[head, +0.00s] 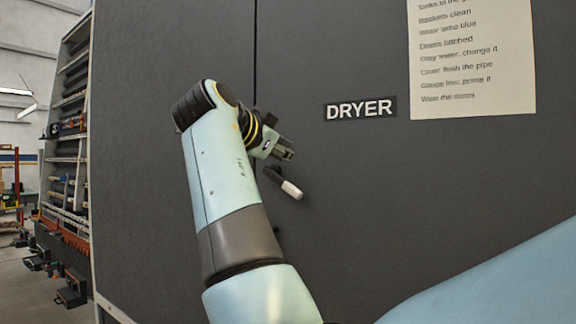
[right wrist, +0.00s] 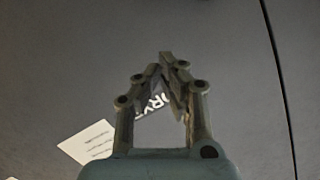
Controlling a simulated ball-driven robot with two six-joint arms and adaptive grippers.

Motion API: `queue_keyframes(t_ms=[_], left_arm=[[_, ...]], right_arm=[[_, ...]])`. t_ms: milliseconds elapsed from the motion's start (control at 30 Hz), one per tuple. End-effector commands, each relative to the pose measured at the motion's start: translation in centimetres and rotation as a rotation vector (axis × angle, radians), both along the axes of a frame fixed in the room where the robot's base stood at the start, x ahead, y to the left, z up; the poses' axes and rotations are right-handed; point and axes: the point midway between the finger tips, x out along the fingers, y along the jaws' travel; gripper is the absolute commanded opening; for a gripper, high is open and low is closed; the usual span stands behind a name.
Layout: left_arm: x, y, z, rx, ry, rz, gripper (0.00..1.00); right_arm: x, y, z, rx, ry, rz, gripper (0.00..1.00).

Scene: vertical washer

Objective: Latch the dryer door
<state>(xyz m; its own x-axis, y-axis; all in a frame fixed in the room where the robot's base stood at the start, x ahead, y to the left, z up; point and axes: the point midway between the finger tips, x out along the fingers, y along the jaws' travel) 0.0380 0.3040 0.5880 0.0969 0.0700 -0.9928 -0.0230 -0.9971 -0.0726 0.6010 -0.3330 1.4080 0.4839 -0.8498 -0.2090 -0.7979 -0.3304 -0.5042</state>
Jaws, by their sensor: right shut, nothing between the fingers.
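The dryer door (head: 400,200) is a large dark grey panel with a "DRYER" label (head: 361,109). It looks about flush with the panel left of the seam; I cannot tell if a small gap stands there. Its latch handle (head: 291,189) is a short dark lever with a pale grip, slanting down to the right, just right of the seam. My right gripper (head: 287,152) is shut and empty, just above the handle and apart from it in the picture. In the right wrist view the closed fingers (right wrist: 166,60) partly cover the label; the handle does not show. My left gripper is not in view.
A vertical seam (head: 255,50) divides the grey front, and a seam also shows in the right wrist view (right wrist: 279,75). A white paper list (head: 472,60) is on the door at upper right. A loaded shelf rack (head: 68,150) stands at far left.

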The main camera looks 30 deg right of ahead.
Motion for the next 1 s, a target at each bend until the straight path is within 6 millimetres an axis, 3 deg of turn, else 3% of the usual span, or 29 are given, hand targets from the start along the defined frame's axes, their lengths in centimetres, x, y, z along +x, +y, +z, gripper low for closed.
queue_keyframes(t_ms=[500, 733, 1000], left_arm=[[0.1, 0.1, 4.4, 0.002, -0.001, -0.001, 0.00], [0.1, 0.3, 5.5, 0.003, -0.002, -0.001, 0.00], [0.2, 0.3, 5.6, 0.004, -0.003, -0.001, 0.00]], right_arm=[[4.7, -8.3, -1.8, -0.001, 0.005, -0.001, 0.00], [6.1, -7.4, -4.7, -0.002, 0.004, 0.000, 0.00], [6.4, -7.3, -5.5, 0.000, 0.001, 0.000, 0.00]])
